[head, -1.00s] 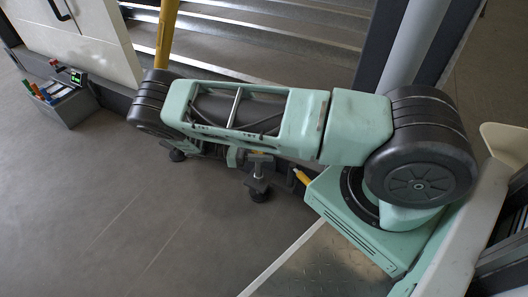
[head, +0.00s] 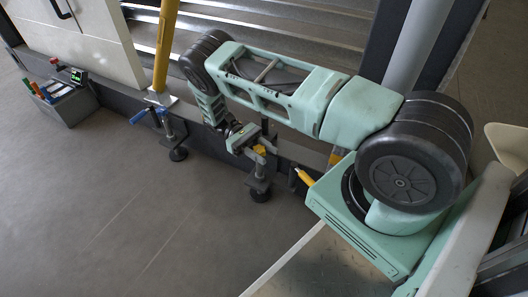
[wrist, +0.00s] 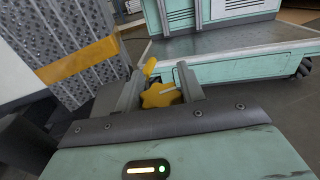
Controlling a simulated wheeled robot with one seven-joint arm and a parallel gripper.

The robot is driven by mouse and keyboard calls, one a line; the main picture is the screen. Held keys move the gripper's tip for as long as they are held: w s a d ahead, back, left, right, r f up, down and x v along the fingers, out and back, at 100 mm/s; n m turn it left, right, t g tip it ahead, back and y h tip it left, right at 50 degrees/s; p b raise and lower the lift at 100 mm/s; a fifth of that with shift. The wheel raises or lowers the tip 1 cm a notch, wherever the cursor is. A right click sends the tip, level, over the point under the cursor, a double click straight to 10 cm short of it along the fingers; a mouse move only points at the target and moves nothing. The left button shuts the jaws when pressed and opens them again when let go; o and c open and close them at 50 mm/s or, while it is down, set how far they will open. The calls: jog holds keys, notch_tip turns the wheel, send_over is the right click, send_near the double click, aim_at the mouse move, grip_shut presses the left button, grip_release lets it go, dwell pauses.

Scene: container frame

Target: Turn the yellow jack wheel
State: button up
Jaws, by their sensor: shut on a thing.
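The yellow jack wheel (wrist: 160,96) is a lobed knob between my gripper's two grey fingers in the wrist view. My gripper (wrist: 158,84) is shut on it, with a finger on either side. In the head view, my gripper (head: 246,138) is at the top of a dark jack with a round foot (head: 260,194). Part of the yellow wheel (head: 259,150) shows just below and right of the fingers there. The exact finger contact is too small to make out in the head view.
Another jack (head: 172,132) with a blue handle stands to the left, by a yellow post (head: 165,45). A grey tool box (head: 66,102) sits at the far left. Metal steps (head: 285,40) rise behind. The floor in front is clear.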

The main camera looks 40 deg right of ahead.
aim_at(264, 152)
dwell(0.4)
jog(key=o, duration=1)
jog(key=shift+c, duration=0.2)
notch_tip(264, 152, up, 10)
jog(key=p, duration=0.6)
jog(key=shift+f, duration=0.1)
